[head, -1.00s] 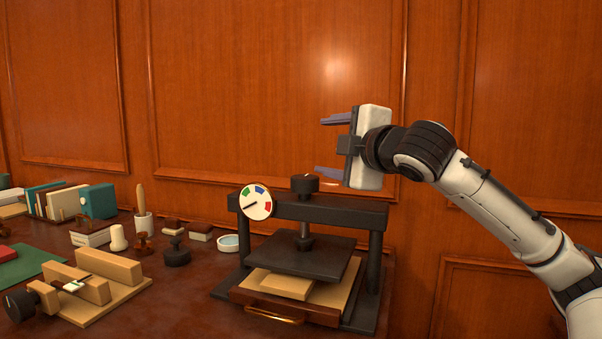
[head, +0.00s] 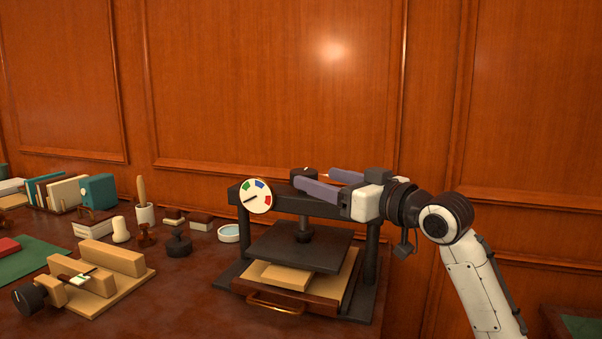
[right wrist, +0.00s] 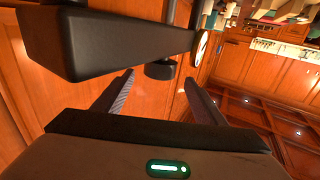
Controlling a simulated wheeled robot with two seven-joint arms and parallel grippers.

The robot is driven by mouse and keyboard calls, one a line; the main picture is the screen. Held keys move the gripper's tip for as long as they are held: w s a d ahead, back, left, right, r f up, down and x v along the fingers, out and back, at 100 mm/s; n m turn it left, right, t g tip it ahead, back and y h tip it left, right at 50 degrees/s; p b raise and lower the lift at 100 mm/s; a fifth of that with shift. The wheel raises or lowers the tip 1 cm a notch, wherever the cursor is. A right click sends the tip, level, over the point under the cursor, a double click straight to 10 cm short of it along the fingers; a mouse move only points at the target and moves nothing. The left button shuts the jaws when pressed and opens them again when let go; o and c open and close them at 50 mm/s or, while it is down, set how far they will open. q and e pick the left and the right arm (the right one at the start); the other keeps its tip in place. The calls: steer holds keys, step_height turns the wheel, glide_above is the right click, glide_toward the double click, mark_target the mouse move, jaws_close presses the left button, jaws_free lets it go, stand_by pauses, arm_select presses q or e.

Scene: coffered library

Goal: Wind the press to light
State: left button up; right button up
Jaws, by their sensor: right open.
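The black press (head: 300,215) stands on the desk, with a platen (head: 300,250) under its top beam. Its round knob (head: 304,174) sits above the beam on the central screw. The white dial (head: 256,197) on the beam has green, blue and red marks, and its needle points lower left, outside the coloured marks. My right gripper (head: 313,177) is open at beam-top height, its fingers pointing left toward the knob. In the right wrist view the knob (right wrist: 160,70) shows just beyond and between the fingertips; contact cannot be told. My left gripper is not in view.
A pale block (head: 284,275) lies on the press's drawer-like tray (head: 340,287), below the platen. A wooden clamp jig (head: 95,285), stamps, a white cup (head: 145,213) and books (head: 97,191) stand to the left. The wood-panelled wall is close behind.

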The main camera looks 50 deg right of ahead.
mark_target(303, 170)
steer(key=x, duration=0.6)
steer(key=shift+w, duration=0.35)
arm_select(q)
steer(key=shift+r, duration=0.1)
arm_select(e)
steer(key=c, duration=1)
steer(key=m+h+p, duration=0.1)
steer(key=p, duration=0.1)
steer(key=shift+r+p, duration=0.2)
steer(key=shift+p, duration=0.15)
steer(key=shift+c, duration=0.4)
steer(key=shift+o, duration=0.2)
steer(key=m+g+h+p, duration=0.1)
steer(key=m+h+p, duration=0.1)
steer(key=h+p, duration=0.1)
steer(key=shift+f+g+h, duration=0.1)
steer(key=shift+g+h, duration=0.2)
steer(key=shift+g, duration=0.1)
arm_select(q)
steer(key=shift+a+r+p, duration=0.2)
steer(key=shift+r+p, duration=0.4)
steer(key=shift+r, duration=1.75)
arm_select(e)
steer(key=shift+d+f+m+g+h, duration=0.15)
steer(key=shift+m+g+h, duration=0.45)
steer(key=shift+m+h, duration=0.4)
